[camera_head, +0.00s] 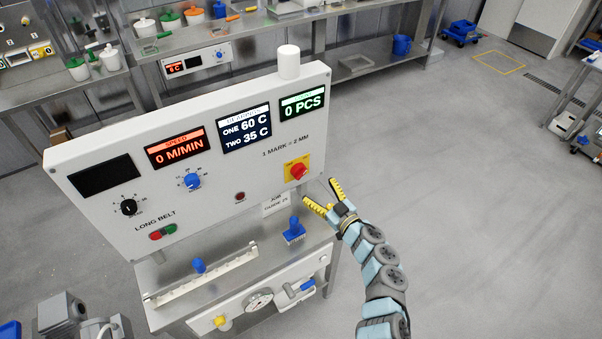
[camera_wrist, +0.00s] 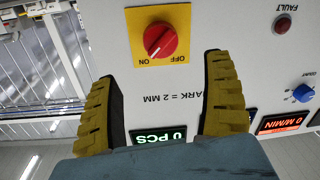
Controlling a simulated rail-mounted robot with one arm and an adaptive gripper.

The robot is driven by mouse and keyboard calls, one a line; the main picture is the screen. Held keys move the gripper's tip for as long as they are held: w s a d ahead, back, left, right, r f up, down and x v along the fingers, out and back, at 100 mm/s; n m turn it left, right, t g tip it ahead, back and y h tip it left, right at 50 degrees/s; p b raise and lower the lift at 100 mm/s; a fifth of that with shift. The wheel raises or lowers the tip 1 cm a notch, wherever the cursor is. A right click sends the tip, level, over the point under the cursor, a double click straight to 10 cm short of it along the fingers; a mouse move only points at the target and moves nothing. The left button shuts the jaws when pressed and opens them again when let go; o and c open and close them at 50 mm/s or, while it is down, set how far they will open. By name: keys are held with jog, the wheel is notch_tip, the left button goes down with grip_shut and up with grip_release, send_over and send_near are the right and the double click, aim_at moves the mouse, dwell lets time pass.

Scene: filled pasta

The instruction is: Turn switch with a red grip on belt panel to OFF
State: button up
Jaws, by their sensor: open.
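The switch with a red grip (camera_head: 298,171) is on a yellow plate at the lower right of the white belt panel (camera_head: 225,205). In the wrist view the red switch (camera_wrist: 159,40) appears upside down at the top centre, with its white mark towards the ON label (camera_wrist: 144,61); the OFF label (camera_wrist: 181,59) is beside it. My gripper (camera_head: 322,194) is open and empty, just to the right of and below the switch in the head view. In the wrist view its two yellow ribbed fingers (camera_wrist: 160,68) are spread on either side below the switch, apart from it.
The panel also carries a blue knob (camera_head: 192,181), a black knob (camera_head: 128,207), a dark red fault lamp (camera_head: 240,197) and lit displays (camera_head: 245,130). Below it is a metal bench with a blue-handled part (camera_head: 294,230). The floor to the right is clear.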

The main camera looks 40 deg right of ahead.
aim_at(302, 174)
jog(key=shift+w+d+b, duration=0.25)
jog(key=shift+w+b, duration=0.3)
jog(key=shift+w, duration=1.4)
jog(key=shift+w+d+b, duration=0.2)
jog(key=shift+w+b, duration=0.35)
jog(key=shift+w, duration=1.4)
jog(key=shift+w+b, duration=0.35)
jog(key=shift+w, duration=0.7)
jog(key=c, duration=1.2)
